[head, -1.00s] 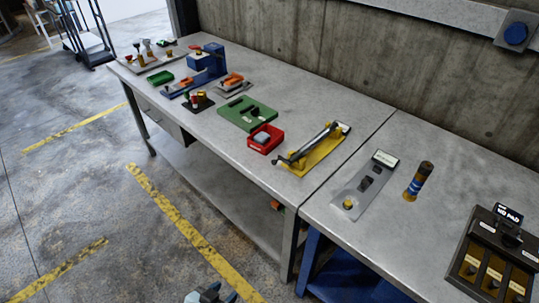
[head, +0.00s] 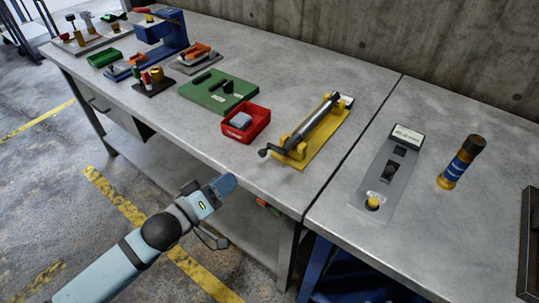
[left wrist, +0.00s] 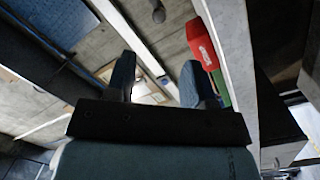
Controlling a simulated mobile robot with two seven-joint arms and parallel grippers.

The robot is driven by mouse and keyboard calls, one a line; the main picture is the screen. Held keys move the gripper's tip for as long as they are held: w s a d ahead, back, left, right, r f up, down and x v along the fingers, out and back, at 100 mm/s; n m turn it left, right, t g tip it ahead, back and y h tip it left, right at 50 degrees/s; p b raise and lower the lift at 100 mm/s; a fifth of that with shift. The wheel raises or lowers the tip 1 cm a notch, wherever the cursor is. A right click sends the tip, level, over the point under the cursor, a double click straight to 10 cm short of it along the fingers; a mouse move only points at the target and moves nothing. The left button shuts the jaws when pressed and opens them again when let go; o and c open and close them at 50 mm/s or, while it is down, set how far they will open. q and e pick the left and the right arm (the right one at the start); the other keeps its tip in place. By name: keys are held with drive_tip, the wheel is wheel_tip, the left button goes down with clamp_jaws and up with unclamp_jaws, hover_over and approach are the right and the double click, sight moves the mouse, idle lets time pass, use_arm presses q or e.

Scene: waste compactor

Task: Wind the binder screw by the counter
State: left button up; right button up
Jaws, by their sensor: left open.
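The binder screw is a grey rod (head: 318,125) on a yellow base (head: 318,150), lying near the front edge of the bench. Its crank with a dark knob (head: 263,152) points toward the front left. A grey panel (head: 375,195) to its right has a small lit display (head: 408,135), too small to read, and a yellow button (head: 373,202). My left gripper (head: 222,186) is open and empty in front of the bench edge, left of the crank and apart from it. Its two spread fingers show in the left wrist view (left wrist: 160,85). My right gripper is not in view.
A red tray (head: 238,134) with a grey block stands left of the screw. A green board (head: 205,97) and a blue fixture (head: 163,45) lie farther left. A blue-banded cylinder (head: 457,168) stands right of the panel. The floor in front is open.

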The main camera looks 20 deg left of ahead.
sight(260, 154)
use_arm(q)
drive_tip(key=x, duration=1.3)
drive_tip(key=shift+r, duration=0.1)
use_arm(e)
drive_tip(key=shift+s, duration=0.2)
use_arm(q)
clamp_jaws()
drive_tip(key=shift+r, duration=0.15)
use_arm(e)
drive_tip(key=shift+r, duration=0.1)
